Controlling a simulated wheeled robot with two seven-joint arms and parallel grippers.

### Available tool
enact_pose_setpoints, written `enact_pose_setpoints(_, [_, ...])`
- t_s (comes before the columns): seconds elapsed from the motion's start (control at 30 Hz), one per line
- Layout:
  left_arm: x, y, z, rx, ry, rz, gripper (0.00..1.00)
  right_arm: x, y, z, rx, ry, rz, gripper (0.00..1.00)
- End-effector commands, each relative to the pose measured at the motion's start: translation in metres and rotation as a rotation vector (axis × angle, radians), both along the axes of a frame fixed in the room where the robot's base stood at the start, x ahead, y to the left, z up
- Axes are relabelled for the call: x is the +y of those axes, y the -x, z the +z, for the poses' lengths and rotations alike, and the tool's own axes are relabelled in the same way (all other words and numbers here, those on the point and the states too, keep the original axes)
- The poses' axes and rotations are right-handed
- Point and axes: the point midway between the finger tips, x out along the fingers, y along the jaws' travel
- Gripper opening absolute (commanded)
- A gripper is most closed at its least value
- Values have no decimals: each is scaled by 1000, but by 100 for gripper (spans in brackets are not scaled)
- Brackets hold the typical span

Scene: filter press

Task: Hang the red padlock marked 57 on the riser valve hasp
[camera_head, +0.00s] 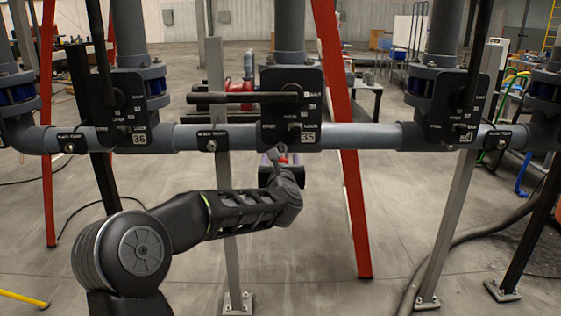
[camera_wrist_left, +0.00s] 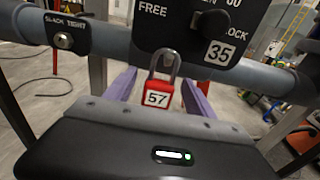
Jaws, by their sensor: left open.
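The red padlock (camera_wrist_left: 156,94) marked 57 is upright, its shackle up against the lower edge of the black plate (camera_wrist_left: 190,28) numbered 35. I cannot tell whether the shackle passes through a hasp there. In the head view, a small red bit of the padlock (camera_head: 283,159) shows just under the same plate (camera_head: 291,108). My left gripper (camera_wrist_left: 158,92) is open, with its purple fingers on either side of the padlock and apart from it. In the head view the left gripper (camera_head: 283,165) is mostly hidden behind its wrist. My right gripper is not in view.
A grey horizontal pipe (camera_head: 365,136) runs across behind the plates. Similar black plates stand at left, numbered 36 (camera_head: 122,105), and at right (camera_head: 462,98). A red slanted post (camera_head: 352,190) and grey stands (camera_head: 447,215) rise from the floor.

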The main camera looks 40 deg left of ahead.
Motion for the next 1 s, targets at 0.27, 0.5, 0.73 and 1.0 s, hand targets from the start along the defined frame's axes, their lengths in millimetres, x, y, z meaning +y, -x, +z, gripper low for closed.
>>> enact_pose_setpoints(0.27, [-2, 2, -1, 1, 1, -1, 63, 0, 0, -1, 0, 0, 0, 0])
enact_pose_setpoints(0.5, [-18, 24, 2, 0, -5, 0, 63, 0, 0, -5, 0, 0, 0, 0])
enact_pose_setpoints(0.73, [-41, 53, 4, -1, -3, -1, 63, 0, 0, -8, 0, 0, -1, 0])
enact_pose_setpoints(1.0, [-47, 62, 3, 1, 1, 1, 63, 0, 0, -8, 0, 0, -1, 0])
